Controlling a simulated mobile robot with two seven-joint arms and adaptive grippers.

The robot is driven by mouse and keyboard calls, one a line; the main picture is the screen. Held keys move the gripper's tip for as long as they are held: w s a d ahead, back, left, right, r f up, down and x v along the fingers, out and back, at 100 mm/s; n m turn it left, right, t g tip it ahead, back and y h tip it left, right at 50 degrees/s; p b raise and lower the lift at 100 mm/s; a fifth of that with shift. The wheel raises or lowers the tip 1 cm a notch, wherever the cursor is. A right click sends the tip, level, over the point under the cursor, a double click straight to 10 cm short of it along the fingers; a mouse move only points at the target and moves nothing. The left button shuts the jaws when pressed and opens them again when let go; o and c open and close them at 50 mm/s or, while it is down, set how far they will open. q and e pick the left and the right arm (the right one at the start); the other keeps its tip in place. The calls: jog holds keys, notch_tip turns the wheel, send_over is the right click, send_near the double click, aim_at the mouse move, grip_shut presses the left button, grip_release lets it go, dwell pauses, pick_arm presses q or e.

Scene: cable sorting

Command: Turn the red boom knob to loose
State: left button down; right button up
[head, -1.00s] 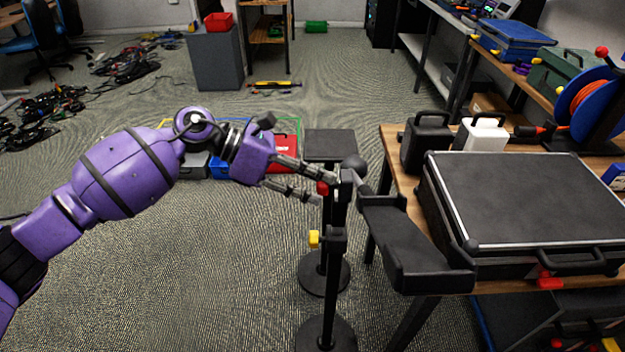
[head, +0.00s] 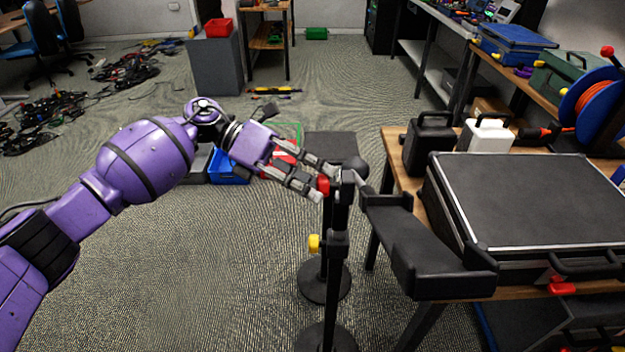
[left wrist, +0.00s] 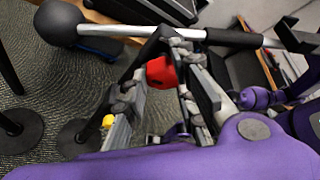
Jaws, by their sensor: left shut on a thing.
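In the left wrist view the red knob (left wrist: 161,71) shows between the fingers, below the silver boom rod (left wrist: 130,31). The knob's markings are too small to read. My right gripper is in neither view.
A yellow knob (head: 314,243) is lower on the stand. A black tray (head: 425,250) hangs close on the right, beside the wooden table with a large black case (head: 530,205). Coloured bins (head: 228,167) stand on the floor behind my left gripper.

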pick_arm(q)
jog(key=shift+w, duration=0.2)
jog(key=c, duration=1.6)
grip_release()
jog(key=shift+f, duration=0.1)
jog(key=shift+o, duration=0.2)
jog(key=shift+w, duration=0.1)
jog(key=shift+a, duration=0.1)
jog(key=v, duration=1.1)
jog(key=shift+a, duration=0.35)
jog(key=shift+w, duration=0.2)
